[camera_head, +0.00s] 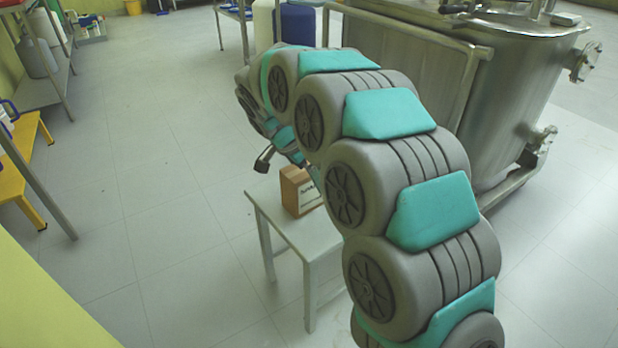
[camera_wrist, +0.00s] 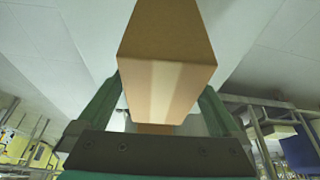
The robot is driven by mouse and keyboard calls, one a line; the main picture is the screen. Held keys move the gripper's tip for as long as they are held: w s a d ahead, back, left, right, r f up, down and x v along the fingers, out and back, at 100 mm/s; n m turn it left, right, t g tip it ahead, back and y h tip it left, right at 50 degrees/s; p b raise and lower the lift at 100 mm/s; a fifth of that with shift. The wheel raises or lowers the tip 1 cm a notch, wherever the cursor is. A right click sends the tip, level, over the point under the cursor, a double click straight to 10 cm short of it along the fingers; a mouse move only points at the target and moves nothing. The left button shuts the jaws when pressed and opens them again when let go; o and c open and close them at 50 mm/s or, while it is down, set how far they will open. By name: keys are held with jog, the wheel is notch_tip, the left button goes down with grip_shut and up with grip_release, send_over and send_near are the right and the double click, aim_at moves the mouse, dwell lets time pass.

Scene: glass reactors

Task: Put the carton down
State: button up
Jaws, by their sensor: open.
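The brown carton (camera_head: 291,192) stands upright on a small grey table (camera_head: 262,200) in the head view, with a pale label bearing dark print on its right face. In the wrist view the carton (camera_wrist: 160,45) fills the middle, between the two green fingers. My gripper (camera_wrist: 163,88) is open, with one finger on each side of the carton. Whether either finger touches it I cannot tell. In the head view my gripper (camera_head: 268,159) is mostly hidden behind my arm, with a dark finger part showing just above and left of the carton.
A large steel vessel (camera_head: 520,90) on a wheeled frame stands right of the table. Yellow step stools (camera_head: 22,165) and a metal shelf (camera_head: 45,90) line the left side. A blue drum (camera_head: 296,24) stands behind. The tiled floor left of the table is clear.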

jog(key=v, duration=1.1)
jog(key=shift+d, duration=0.15)
jog(key=s+d+f+n+g+y, duration=0.1)
jog(key=s+d+n, duration=0.2)
jog(key=s+d, duration=0.55)
jog(key=s+d+f+n+g, duration=0.1)
jog(key=s+d+n+g, duration=0.1)
jog(key=s+d, duration=0.6)
jog(key=s+d+f+n+y, duration=0.1)
jog(key=s+f, duration=0.1)
jog(key=s, duration=0.5)
jog(key=s+d+f+n+g, duration=0.1)
jog(key=s+f+n, duration=0.1)
jog(key=s, duration=0.5)
jog(key=s+d+f+n+y, duration=0.1)
jog(key=s+f+n, duration=0.1)
jog(key=s, duration=0.6)
jog(key=shift+d+f+g+y, duration=0.3)
jog(key=shift+f, duration=0.15)
jog(key=shift+w, duration=0.1)
jog(key=shift+c, duration=0.2)
